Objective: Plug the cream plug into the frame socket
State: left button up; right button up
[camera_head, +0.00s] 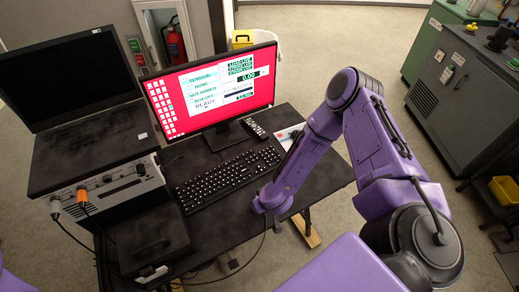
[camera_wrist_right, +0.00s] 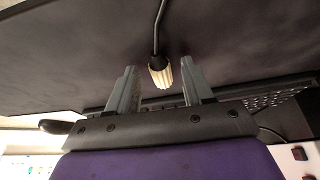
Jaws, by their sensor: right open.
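The cream plug (camera_wrist_right: 160,73) shows in the right wrist view, ribbed and on a grey cable, against the dark table top. My right gripper (camera_wrist_right: 158,68) is open, with one finger on each side of the plug and a visible gap to each. In the head view my right gripper (camera_head: 266,203) is low at the table's front edge, right of the keyboard, and the plug is hidden there. I cannot make out the frame socket in either view. My left gripper is not in view.
The black table (camera_head: 315,178) holds a keyboard (camera_head: 228,180), a monitor (camera_head: 215,88) with a red screen, and a remote-like handset (camera_head: 255,129). At left a laptop (camera_head: 75,85) sits on an instrument box (camera_head: 115,185) with grey and orange connectors. Cables hang at the front edge.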

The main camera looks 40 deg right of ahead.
grip_shut()
jog(key=shift+s+r, duration=0.1)
jog(key=shift+r, duration=2.4)
